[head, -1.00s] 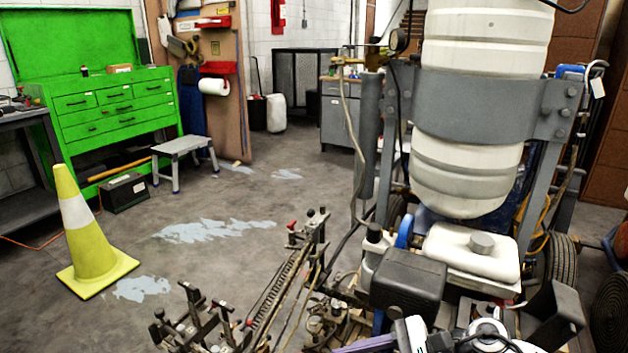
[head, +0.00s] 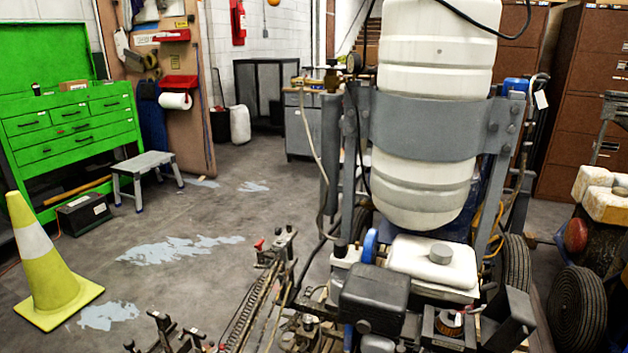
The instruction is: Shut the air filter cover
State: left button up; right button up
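The line striper (head: 425,135) stands at the right of the head view, with a large white drum held by a grey band. Low on its engine, a round orange-brown part (head: 449,322), which looks like a filter element, sits exposed in a dark housing. A dark angled panel (head: 512,318) stands raised just right of it; it looks like the open air filter cover, but I cannot be sure. A black box (head: 375,298) is to its left and a white tank (head: 433,262) behind. Neither of my grippers shows in this view.
A yellow cone (head: 45,265) stands on the floor at left, near a green tool cabinet (head: 75,125) and a grey step stool (head: 143,170). Striper rods and a spring reach forward at the bottom centre. Another wheeled machine (head: 575,300) is close at right. Open floor lies between.

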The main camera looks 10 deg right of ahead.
aim_at(509, 319)
jog(key=z, duration=1.55)
jog(key=k, duration=0.3)
jog(key=u, duration=0.35)
jog(key=i, duration=0.8)
jog(key=z, duration=0.1)
